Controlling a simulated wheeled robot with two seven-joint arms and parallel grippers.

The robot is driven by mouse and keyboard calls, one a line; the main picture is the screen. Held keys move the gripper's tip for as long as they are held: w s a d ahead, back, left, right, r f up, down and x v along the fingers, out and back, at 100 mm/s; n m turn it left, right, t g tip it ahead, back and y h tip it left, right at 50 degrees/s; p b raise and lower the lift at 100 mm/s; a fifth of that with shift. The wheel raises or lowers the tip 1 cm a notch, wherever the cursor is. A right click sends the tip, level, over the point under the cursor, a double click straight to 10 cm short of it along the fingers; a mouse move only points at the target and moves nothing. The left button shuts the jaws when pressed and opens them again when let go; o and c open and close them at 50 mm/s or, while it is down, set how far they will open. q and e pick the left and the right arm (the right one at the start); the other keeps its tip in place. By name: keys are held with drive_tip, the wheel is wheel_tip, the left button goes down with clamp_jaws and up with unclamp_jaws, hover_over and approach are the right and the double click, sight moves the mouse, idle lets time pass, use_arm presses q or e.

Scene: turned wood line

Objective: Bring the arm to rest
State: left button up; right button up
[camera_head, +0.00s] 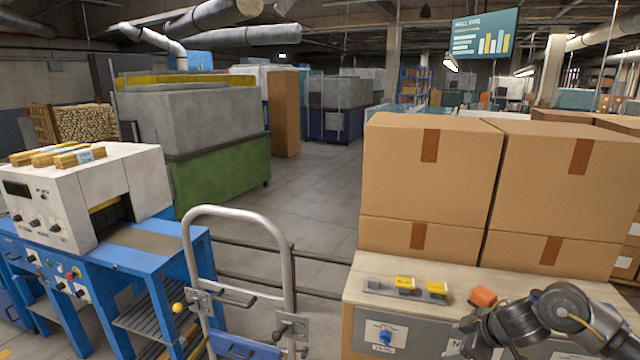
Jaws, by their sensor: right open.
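My right arm (565,308) comes in at the lower right, dark grey and bent, in front of the wooden-topped bench. My right gripper (478,335) is at its left end, low at the front edge of the bench, and is open. It is partly cut off by the bottom edge of the view, and I see nothing held in it. My left gripper and arm are not in view.
A metal hand truck (188,250) stands centre left, beside a blue and white machine (70,210). The aisle floor (310,195) behind is clear.

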drive_tip(key=s+a+f+t, duration=0.1)
drive_tip(key=s+a+f, duration=0.15)
drive_tip(key=a, duration=0.35)
drive_tip(key=s+a+f+t+y, duration=0.1)
drive_tip(key=s+a+f, duration=0.15)
drive_tip(key=a, duration=0.25)
drive_tip(key=s+a+f+t, duration=0.1)
drive_tip(key=s+a+f, duration=0.15)
drive_tip(key=a, duration=0.35)
drive_tip(key=s+d+f+m+g+h, duration=0.1)
drive_tip(key=s+d+f+m+g, duration=0.15)
drive_tip(key=s, duration=0.65)
drive_tip(key=s+d+f+m+g+h, duration=0.15)
drive_tip(key=s+m, duration=0.25)
drive_tip(key=s, duration=0.6)
drive_tip(key=s+d+f+m+g+h, duration=0.1)
drive_tip(key=s+d+m+g+h, duration=0.15)
drive_tip(key=s, duration=0.65)
wheel_tip(320, 180, down, 27)
drive_tip(key=y+b, duration=0.1)
drive_tip(key=b, duration=0.2)
drive_tip(key=s+d+f+g+b, duration=0.1)
drive_tip(key=s+d+f, duration=0.1)
drive_tip(key=s+f, duration=0.6)
drive_tip(key=s+d+f+b, duration=0.1)
drive_tip(key=s+f, duration=0.8)
drive_tip(key=f, duration=0.3)
drive_tip(key=shift+d+g, duration=0.35)
